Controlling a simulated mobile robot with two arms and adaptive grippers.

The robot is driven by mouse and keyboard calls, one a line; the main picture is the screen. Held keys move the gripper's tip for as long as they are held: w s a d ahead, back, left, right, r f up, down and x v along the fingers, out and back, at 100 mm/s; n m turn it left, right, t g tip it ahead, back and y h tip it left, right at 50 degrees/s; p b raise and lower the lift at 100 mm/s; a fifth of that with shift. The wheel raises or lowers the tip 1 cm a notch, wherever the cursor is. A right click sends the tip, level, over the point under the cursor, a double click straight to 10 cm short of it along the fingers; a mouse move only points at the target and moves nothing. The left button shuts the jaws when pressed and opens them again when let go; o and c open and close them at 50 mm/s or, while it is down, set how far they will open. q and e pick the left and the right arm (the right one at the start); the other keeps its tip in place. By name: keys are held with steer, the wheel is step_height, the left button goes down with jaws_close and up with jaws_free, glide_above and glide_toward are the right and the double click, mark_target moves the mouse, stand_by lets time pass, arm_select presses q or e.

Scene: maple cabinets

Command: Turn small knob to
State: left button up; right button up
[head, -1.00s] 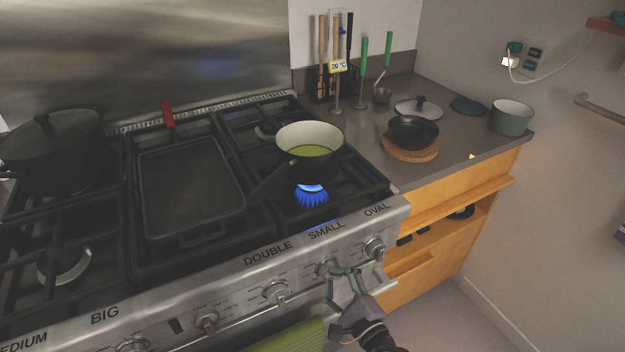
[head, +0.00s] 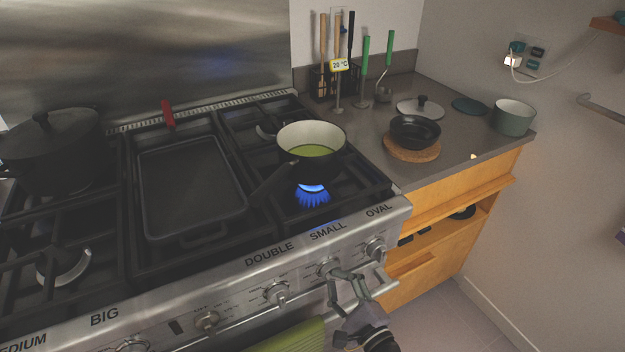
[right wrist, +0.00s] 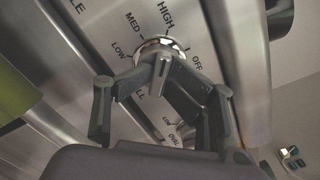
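The small knob (head: 329,268) is a metal knob on the stove front, below the word SMALL. It also shows in the right wrist view (right wrist: 162,47), with LOW, MED, HIGH and OFF marked around it. My right gripper (head: 343,274) is at this knob. In the right wrist view its fingertips (right wrist: 158,70) come together on the knob's grip, which they partly hide. I cannot tell exactly which mark the knob points to. A blue flame (head: 313,196) burns under a saucepan (head: 312,138) with green contents. My left gripper is not in view.
Other knobs sit along the panel, with the oval knob (head: 375,248) close on the right and the double knob (head: 277,292) on the left. A green towel (head: 296,338) hangs below. A black pot (head: 50,150) and a griddle pan (head: 190,185) stand on the stove.

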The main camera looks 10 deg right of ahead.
steer(key=v, duration=1)
steer(key=shift+s, duration=0.3)
stand_by(0.6)
steer(key=s+d+f+n+g+h, duration=0.3)
steer(key=f+n, duration=0.4)
steer(key=f, duration=0.7)
steer(key=s+d+f+n+g+h, duration=0.1)
steer(key=s+d+f+n+g, duration=0.45)
steer(key=f, duration=0.95)
steer(key=s+f+n+g+h, duration=0.1)
steer(key=s+f+n+g, duration=0.2)
steer(key=s+f+n, duration=0.3)
steer(key=s+f+n+g+h, duration=0.1)
steer(key=s+f+n+g, duration=0.3)
steer(key=s+f, duration=0.6)
steer(key=s+n, duration=0.2)
steer(key=s, duration=0.5)
steer(key=shift+s+f, duration=0.3)
